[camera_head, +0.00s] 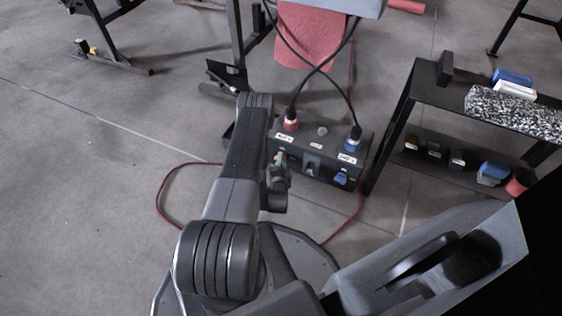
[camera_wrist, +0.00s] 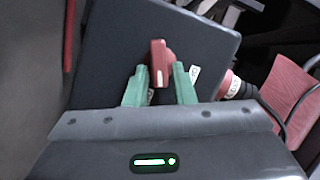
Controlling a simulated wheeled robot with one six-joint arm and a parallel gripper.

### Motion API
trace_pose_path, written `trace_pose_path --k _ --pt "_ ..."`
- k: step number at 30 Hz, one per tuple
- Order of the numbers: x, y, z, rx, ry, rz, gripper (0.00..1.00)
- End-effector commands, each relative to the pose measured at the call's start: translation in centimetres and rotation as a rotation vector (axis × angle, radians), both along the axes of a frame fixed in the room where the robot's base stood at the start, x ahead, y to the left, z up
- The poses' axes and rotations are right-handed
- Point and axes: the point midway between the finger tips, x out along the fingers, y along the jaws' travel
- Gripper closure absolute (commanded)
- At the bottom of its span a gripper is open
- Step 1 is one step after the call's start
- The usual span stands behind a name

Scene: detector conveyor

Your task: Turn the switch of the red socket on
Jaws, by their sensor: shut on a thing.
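The dark socket box (camera_head: 325,147) stands on the floor, with a red plug (camera_head: 290,121) and a blue plug (camera_head: 353,139) on its top. The red plug (camera_wrist: 229,84) also shows at the right of the wrist view. The red switch (camera_wrist: 158,52) is on the box face, between the two green fingers of my gripper (camera_wrist: 160,86). My gripper is shut on the switch. In the head view, my gripper (camera_head: 279,158) is at the left of the box front, and the red switch is hidden there. A blue switch (camera_head: 341,179) is at the right of the box front.
Black cables rise from both plugs. A dark shelf (camera_head: 425,93) with several small items stands close to the right of the box. A red cable (camera_head: 160,190) lies on the floor around the box. Open floor (camera_head: 80,200) lies to the left.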

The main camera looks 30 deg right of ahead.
Motion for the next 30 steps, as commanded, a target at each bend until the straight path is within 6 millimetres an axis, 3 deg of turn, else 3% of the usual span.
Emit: trace_pose_path --k 15,30 --pt "-0.01 -0.29 -0.59 0.237 -0.285 -0.002 1.0" --pt "0.06 -0.34 -0.67 0.295 -0.352 -0.002 1.0"
